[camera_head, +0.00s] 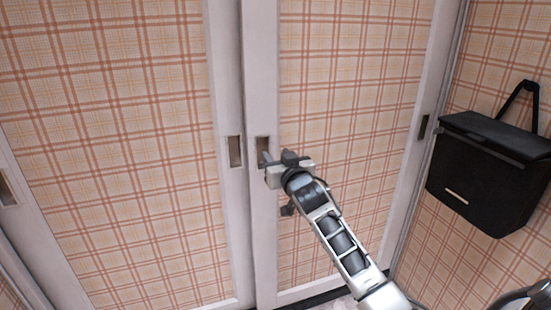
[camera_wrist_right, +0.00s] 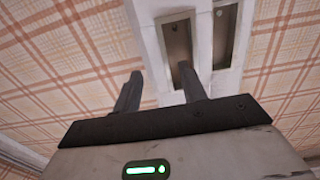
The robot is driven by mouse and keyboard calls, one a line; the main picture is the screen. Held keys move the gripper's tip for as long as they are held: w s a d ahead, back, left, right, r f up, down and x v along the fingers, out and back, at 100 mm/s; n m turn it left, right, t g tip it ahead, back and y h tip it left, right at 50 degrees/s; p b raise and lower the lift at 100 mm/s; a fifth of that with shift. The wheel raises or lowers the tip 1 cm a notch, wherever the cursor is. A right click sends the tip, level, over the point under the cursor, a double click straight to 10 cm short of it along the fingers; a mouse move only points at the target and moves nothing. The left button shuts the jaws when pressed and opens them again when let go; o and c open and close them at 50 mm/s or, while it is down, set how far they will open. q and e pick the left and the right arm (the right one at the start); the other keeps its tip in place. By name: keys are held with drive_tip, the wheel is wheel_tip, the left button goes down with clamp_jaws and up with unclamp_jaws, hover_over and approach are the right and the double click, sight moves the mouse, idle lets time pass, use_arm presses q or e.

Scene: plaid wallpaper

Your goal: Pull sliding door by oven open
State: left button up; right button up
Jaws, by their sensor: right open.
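Two sliding doors with plaid panels and white frames meet in the head view: a left door (camera_head: 140,120) and a right door (camera_head: 340,110). The right door has a recessed handle (camera_head: 263,146) on its left edge. The left door has a matching recess (camera_head: 234,151) just beside it. My right gripper (camera_head: 270,160) is open at the right door's left recess. In the right wrist view the fingers (camera_wrist_right: 160,82) are apart, and one tip overlaps the lower end of a recess (camera_wrist_right: 178,42). I cannot tell whether it is inside. No oven shows. My left gripper is out of view.
A black bag (camera_head: 485,175) hangs on the plaid wall at the right. The right door has another dark recess (camera_head: 422,127) on its right edge, and the left door has one (camera_head: 6,190) on its left edge. The door faces are otherwise clear.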

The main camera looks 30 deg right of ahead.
drive_tip(key=shift+x, duration=0.9)
drive_tip(key=shift+c, duration=0.3)
clamp_jaws()
